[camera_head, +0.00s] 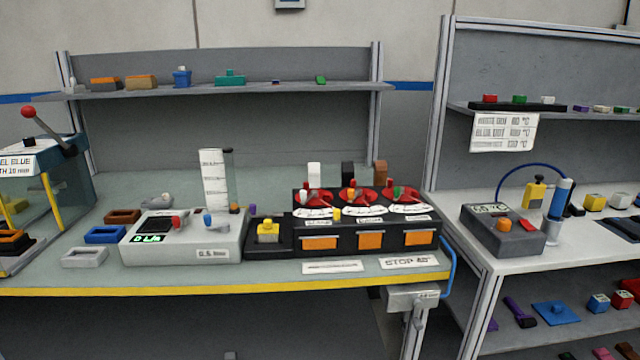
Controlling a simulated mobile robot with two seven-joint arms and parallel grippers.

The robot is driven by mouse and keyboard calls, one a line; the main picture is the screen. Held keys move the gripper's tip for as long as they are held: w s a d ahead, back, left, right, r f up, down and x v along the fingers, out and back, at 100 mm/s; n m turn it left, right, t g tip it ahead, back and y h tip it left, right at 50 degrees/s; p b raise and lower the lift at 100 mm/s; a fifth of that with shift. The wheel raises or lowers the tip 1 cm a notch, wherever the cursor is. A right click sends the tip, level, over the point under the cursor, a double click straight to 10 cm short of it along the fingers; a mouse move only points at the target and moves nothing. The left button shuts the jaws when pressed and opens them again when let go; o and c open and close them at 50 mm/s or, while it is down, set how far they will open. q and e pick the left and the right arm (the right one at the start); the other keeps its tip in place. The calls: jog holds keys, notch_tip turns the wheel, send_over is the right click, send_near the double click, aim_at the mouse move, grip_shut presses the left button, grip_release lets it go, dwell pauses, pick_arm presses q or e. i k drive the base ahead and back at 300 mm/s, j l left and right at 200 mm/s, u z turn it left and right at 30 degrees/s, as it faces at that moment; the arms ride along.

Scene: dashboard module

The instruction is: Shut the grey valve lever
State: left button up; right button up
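A grey fitting (413,298) sits under the front right corner of the workbench. A blue hose (449,268) runs down beside it, and a grey bar hangs below; I cannot tell for sure whether this is the valve lever or how it is turned. A white flow unit (190,240) with a green display stands on the bench. It carries a red knob (177,222) and a blue knob (209,220). Neither of my grippers is in view.
A black module (360,242) with red dials and orange panels stands on the bench's right half. A red-ball lever (43,128) is on a machine at far left. A grey heater box (502,232) stands on the right table. The bench's yellow front edge (200,289) is unobstructed.

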aim_at(417, 323)
jog(key=i+l+u, duration=0.15)
jog(key=i+u, duration=0.35)
jog(key=i, duration=0.55)
jog(key=l+z, duration=0.1)
jog(key=z, duration=0.4)
jog(key=k+l+z, duration=0.1)
jog(key=z, duration=0.4)
jog(key=l+z, duration=0.25)
jog(key=z, duration=0.25)
